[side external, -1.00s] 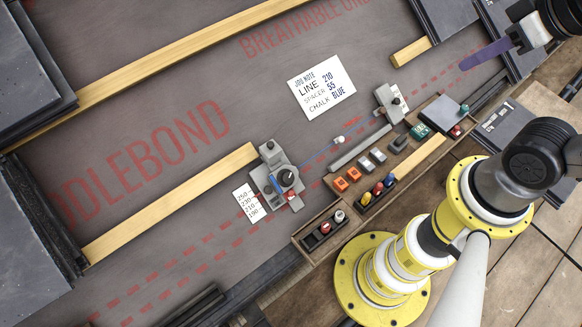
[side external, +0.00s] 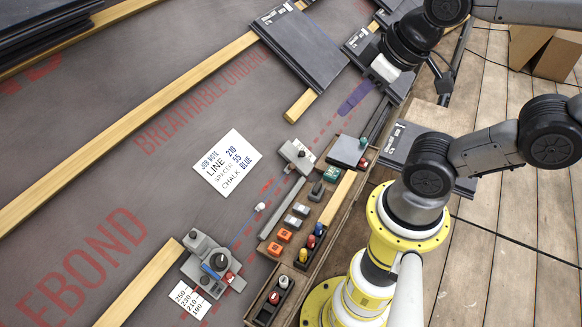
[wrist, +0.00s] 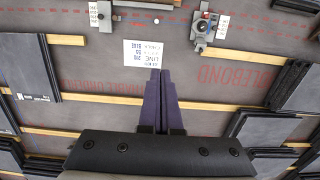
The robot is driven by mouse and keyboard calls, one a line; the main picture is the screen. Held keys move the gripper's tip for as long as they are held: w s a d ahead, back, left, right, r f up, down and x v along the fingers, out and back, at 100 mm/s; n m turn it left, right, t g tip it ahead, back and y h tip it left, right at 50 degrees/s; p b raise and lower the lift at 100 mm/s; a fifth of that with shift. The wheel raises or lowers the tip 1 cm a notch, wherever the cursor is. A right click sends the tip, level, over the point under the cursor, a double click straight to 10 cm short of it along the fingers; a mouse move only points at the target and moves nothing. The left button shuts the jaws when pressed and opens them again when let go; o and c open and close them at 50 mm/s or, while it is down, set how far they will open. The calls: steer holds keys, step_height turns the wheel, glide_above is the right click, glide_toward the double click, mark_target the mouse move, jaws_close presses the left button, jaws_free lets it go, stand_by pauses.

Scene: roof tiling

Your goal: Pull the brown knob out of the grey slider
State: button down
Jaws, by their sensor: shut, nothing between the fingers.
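Two grey fittings lie on the dark roof sheet. The nearer one (side external: 212,266) carries a dark round knob (side external: 218,261), a blue part and a red part; it also shows at the top right of the wrist view (wrist: 205,28). The other grey fitting (side external: 297,155) lies farther up the red dashed line. I cannot tell which is the slider, and no knob is clearly brown at this size. My gripper (side external: 350,107), with long purple fingers, is shut and empty, well away from both fittings. Its fingertips also show in the wrist view (wrist: 160,71).
A wooden tray (side external: 262,312) and rack hold coloured pegs and blocks beside the fittings. A white job note (side external: 225,163) lies on the sheet. Timber battens (side external: 140,296) cross it. Dark slates (side external: 300,48) are stacked near my gripper. The sheet around the note is clear.

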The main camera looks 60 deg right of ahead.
mark_target(293, 165)
steer(key=c, duration=1.5)
jaws_free()
steer(key=shift+c, duration=0.2)
